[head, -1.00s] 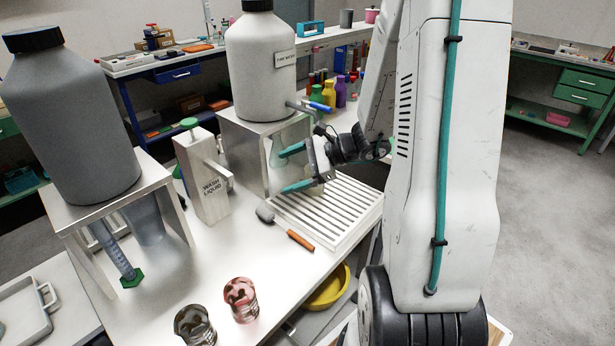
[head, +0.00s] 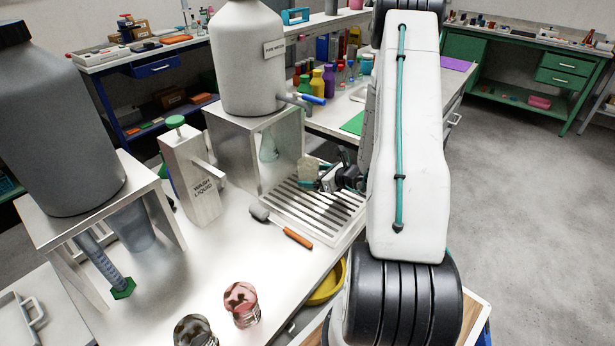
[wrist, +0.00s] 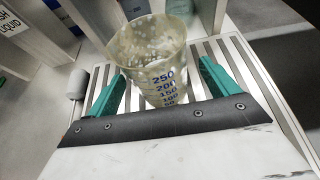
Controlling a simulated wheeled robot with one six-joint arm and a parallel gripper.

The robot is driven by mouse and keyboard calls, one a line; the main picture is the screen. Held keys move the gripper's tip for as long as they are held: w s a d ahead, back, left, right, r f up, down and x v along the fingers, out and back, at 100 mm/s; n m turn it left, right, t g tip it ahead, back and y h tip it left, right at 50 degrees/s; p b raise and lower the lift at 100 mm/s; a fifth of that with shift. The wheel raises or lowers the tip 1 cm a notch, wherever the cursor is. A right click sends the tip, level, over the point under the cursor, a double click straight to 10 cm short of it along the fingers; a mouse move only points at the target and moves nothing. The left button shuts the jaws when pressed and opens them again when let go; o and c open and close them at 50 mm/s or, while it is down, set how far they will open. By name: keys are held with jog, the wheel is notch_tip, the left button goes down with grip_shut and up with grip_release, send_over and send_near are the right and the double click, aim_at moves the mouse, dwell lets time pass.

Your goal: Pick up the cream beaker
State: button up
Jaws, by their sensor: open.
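The cream beaker (wrist: 145,45) is see-through, with blue volume marks facing my wrist camera. In the wrist view it lies between the two teal fingers of my gripper (wrist: 162,72). The fingers are open, one on each side of it, and I cannot tell whether either touches it. In the head view the cream beaker (head: 307,171) shows above the white slatted rack (head: 285,205), at the end of my gripper (head: 322,174). The fingers are partly hidden there by the beaker and the wrist.
A metal stand with a big grey bottle (head: 247,65) and blue tap is behind the rack. A wash liquid dispenser (head: 192,180) stands left. An orange-handled tool (head: 297,237) lies by the rack. Two patterned cups (head: 241,303) (head: 194,331) stand at the front.

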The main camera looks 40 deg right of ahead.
jog(key=shift+x, duration=1.1)
jog(key=shift+a, duration=0.1)
jog(key=c, duration=1.2)
jog(key=shift+c, duration=0.2)
jog(key=shift+r, duration=0.25)
